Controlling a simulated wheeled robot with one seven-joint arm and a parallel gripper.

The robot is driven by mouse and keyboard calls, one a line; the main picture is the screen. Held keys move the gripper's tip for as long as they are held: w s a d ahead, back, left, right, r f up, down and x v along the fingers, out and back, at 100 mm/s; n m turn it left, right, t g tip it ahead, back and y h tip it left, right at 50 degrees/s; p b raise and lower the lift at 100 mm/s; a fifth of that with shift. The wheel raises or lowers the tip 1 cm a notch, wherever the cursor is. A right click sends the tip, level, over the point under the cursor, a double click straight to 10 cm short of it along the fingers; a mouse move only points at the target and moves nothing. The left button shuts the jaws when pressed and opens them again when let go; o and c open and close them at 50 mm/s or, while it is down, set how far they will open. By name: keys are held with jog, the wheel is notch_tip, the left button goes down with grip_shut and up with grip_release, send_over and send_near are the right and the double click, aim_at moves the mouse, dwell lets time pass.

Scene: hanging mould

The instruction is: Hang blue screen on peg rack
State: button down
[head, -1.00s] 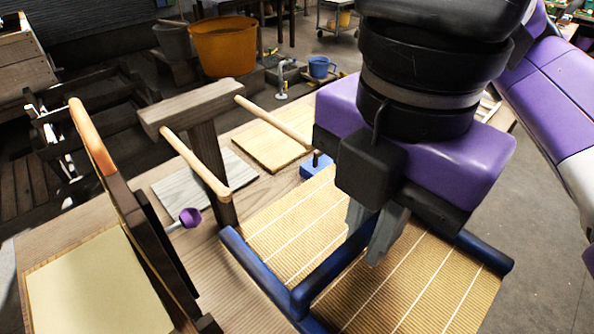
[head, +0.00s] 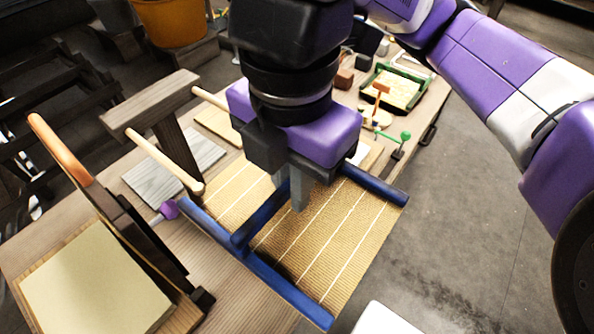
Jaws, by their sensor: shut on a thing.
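The blue screen (head: 336,226) has blue bars and a tan ribbed mesh with pale lines. It is in the middle of the head view, tilted, over the bench's near right side. My gripper (head: 290,192) points down and is shut on the screen's blue middle bar (head: 262,212). The peg rack (head: 150,105) is a wooden post with a crossbar and two light round pegs. Its near peg (head: 165,162) ends just left of the screen's upper left part. Its far peg (head: 210,97) is partly hidden behind my gripper.
A wooden frame with a pale sheet (head: 95,285) stands at the near left. A grey board (head: 175,172) and a purple knob (head: 166,211) lie by the post. A green tray (head: 396,90) and green-knobbed piece (head: 404,136) are at the far right.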

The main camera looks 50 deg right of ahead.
jog(key=shift+w+r+p, duration=0.2)
jog(key=shift+w+p, duration=0.2)
jog(key=shift+p, duration=0.5)
jog(key=w+p, duration=0.1)
jog(key=p, duration=0.4)
jog(key=shift+w, duration=0.25)
jog(key=shift+w+f, duration=0.1)
jog(key=shift+f, duration=0.05)
jog(key=shift+w+f, duration=0.1)
jog(key=shift+w, duration=0.6)
jog(key=shift+w+b, duration=0.95)
jog(key=shift+w, duration=2)
jog(key=shift+w+p, duration=0.35)
jog(key=shift+w, duration=2.55)
jog(key=shift+f+b, duration=0.4)
jog(key=shift+f, duration=0.3)
jog(key=c, duration=1.4)
grip_release()
